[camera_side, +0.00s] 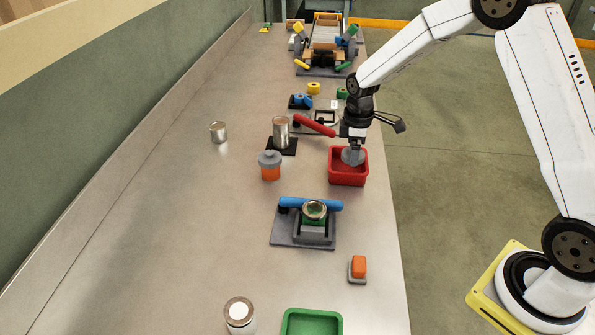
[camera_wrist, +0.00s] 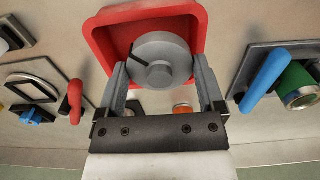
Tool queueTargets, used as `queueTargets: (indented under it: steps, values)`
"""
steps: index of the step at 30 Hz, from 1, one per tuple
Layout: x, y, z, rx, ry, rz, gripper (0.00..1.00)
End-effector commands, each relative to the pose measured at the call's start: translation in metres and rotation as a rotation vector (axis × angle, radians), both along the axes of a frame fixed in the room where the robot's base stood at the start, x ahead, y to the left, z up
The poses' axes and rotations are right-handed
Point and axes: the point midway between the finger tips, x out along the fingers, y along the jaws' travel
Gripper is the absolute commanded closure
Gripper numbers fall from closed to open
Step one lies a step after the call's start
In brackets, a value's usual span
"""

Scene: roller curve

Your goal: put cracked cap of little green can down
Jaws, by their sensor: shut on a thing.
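My gripper (camera_wrist: 166,92) is shut on a grey round cap (camera_wrist: 158,58) with a knob and a dark crack line on its disc. The cap (camera_side: 352,156) is over the red tray (camera_side: 348,180), inside its outline in the wrist view; whether it touches the tray floor cannot be told. The little green can (camera_side: 314,221) stands open in a grey fixture with a blue lever (camera_side: 318,204) at the front middle. It also shows at the right of the wrist view (camera_wrist: 297,85).
An orange jar with a grey lid (camera_side: 269,166) and metal cans (camera_side: 281,132) stand left of the tray. A red lever (camera_side: 314,126) lies close behind it. A green tray (camera_side: 312,322) and an orange block (camera_side: 358,266) are nearer the front. The table's left side is mostly clear.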

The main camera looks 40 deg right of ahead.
Motion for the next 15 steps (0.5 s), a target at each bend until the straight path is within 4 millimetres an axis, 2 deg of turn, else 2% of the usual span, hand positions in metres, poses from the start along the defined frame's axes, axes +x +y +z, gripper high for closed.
queueTargets:
  steps: [4,15]
  values:
    - [0.008,-0.001,-0.01,0.0,0.0,0.0,0.84]
    - [0.012,-0.002,-0.015,0.0,0.0,0.0,0.84]
